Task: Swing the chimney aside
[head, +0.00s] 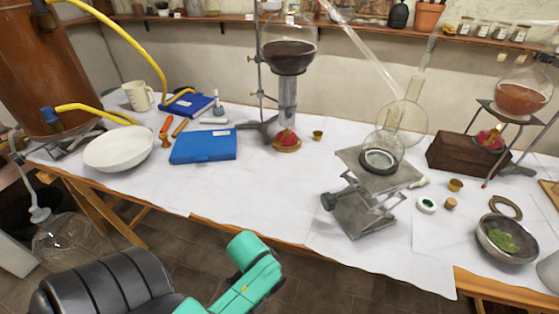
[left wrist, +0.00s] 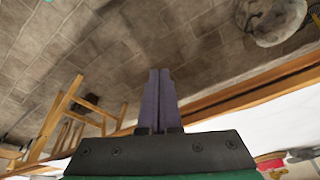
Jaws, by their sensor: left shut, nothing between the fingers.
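A clear cylindrical chimney (head: 288,96) stands upright on the table in the head view. It is between a dark round-bottomed vessel (head: 289,56) above it and a small burner (head: 286,140) with a red glow below it. My left gripper (left wrist: 160,74) shows in the left wrist view with its two fingers pressed together and nothing between them. It is over the floor by the table's edge, away from the chimney. A teal and black arm part of mine is at the bottom of the head view; no fingers show there. My right gripper is in neither view.
A blue case (head: 203,146) and white bowl (head: 119,149) lie left of the burner. A metal lab jack (head: 366,205) carrying glassware stands to the right. A clamp stand (head: 262,90) rises beside the chimney. The table's front centre (head: 255,190) is clear.

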